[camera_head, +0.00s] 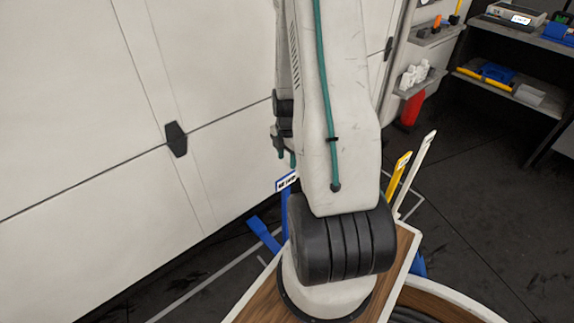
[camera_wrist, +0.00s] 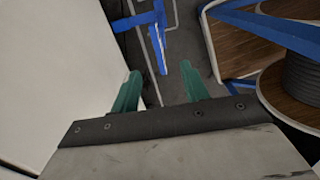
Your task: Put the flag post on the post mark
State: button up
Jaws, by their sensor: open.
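A blue post with a small white lettered plate (camera_head: 287,182) stands on the floor by the white panelled wall; it looks like the flag post. A blue foot (camera_head: 262,234) spreads at its base, and my arm hides part of it. In the wrist view the blue post (camera_wrist: 158,50) appears ahead of the fingertips, with blue feet at the top. My gripper (camera_wrist: 160,84) is open, its two green fingers apart with nothing between them. In the head view its fingertips (camera_head: 286,156) hang above the plate. Pale floor lines show, but I cannot tell which is the post mark.
The white panelled wall (camera_head: 90,120) is close on the left. A yellow post (camera_head: 397,176) and a white post (camera_head: 416,172) rise right of my arm. Shelves (camera_head: 510,85) and a red cylinder (camera_head: 411,110) stand at the back right. Dark floor (camera_head: 470,190) lies clear between.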

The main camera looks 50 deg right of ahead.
jog(key=w+a+r+m, duration=0.1)
jog(key=a+r+m, duration=0.2)
jog(key=a+r, duration=0.55)
jog(key=w+a+r+m, duration=0.25)
jog(key=a+r, duration=0.35)
jog(key=r, duration=0.6)
jog(key=s+a+r+m+t, duration=0.1)
jog(key=s+a+r+m, duration=0.8)
jog(key=s+a, duration=0.7)
notch_tip(320, 180, up, 4)
jog(key=shift+f+m, duration=0.1)
jog(key=shift+m, duration=0.25)
